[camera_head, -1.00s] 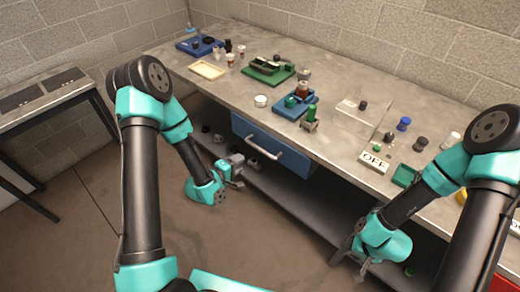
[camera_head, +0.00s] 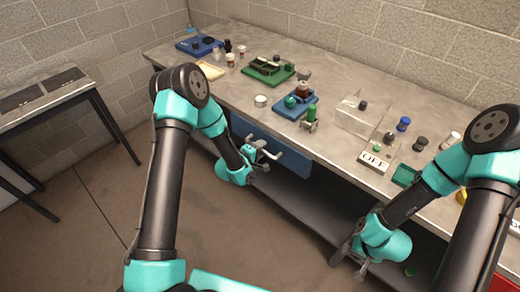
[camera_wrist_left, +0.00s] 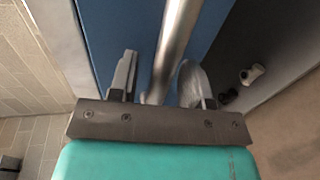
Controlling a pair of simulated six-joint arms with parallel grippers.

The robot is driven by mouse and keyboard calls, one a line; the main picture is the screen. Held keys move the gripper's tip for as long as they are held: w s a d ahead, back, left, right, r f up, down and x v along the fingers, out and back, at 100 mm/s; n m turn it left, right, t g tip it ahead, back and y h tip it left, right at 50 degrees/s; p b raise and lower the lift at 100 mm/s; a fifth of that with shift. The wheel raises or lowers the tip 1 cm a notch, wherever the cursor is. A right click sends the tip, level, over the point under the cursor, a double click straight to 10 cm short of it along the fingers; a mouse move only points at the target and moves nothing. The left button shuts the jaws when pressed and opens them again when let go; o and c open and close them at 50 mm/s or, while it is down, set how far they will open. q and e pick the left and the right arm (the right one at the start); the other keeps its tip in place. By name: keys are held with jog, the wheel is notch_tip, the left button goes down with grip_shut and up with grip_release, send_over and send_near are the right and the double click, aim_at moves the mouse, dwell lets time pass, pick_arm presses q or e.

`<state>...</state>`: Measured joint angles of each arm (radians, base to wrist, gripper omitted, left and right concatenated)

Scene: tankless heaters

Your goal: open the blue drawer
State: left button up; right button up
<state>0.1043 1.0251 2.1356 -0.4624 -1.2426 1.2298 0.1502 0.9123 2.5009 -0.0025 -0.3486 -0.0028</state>
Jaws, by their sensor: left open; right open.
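The blue drawer (camera_head: 298,158) sits under the front edge of the grey workbench, its front flush or nearly so with the bench. Its silver bar handle (camera_head: 290,157) is partly covered by my left gripper (camera_head: 262,155) in the head view. In the left wrist view the handle (camera_wrist_left: 172,45) runs between the open fingers of my left gripper (camera_wrist_left: 157,85), with the blue drawer front (camera_wrist_left: 103,35) behind it. I cannot tell if a finger touches the handle. My right gripper (camera_head: 350,262) is open and empty, low in front of the bench at the right.
The workbench top (camera_head: 330,85) holds a blue tray (camera_head: 295,104), a green board (camera_head: 268,71), a clear box (camera_head: 358,114), an "OFF" block (camera_head: 374,161) and several small containers. A lower shelf (camera_head: 310,205) runs beneath. The floor (camera_head: 90,215) at left is clear.

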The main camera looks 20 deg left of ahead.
pick_arm(q)
grip_shut()
dwell(0.4)
jog(key=shift+s, duration=0.1)
